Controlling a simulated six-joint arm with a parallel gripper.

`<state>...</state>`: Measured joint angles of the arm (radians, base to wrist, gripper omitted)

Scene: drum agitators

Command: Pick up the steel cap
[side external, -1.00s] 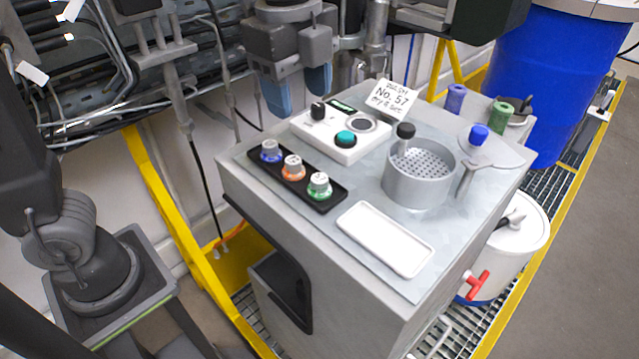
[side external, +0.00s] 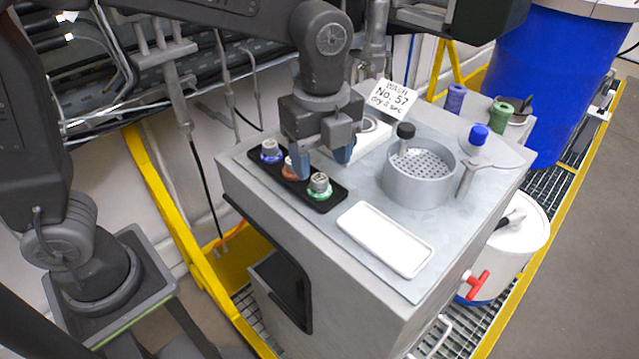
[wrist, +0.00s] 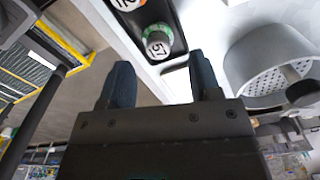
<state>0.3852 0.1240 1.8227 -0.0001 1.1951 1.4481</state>
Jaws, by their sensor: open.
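Three short pieces with grey, steel-looking tops stand in a black tray (side external: 327,197): one with a blue collar (side external: 271,152), one orange (side external: 290,168), one green (side external: 319,186). I cannot tell from the pictures which of these is the steel cap. The green-collared one (wrist: 158,43) reads "57" on top in the wrist view.
A white control box (side external: 375,137), mostly hidden by my gripper, sits behind the tray. A perforated steel basket (side external: 415,185) stands to the right. A white empty dish (side external: 385,238) lies in front.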

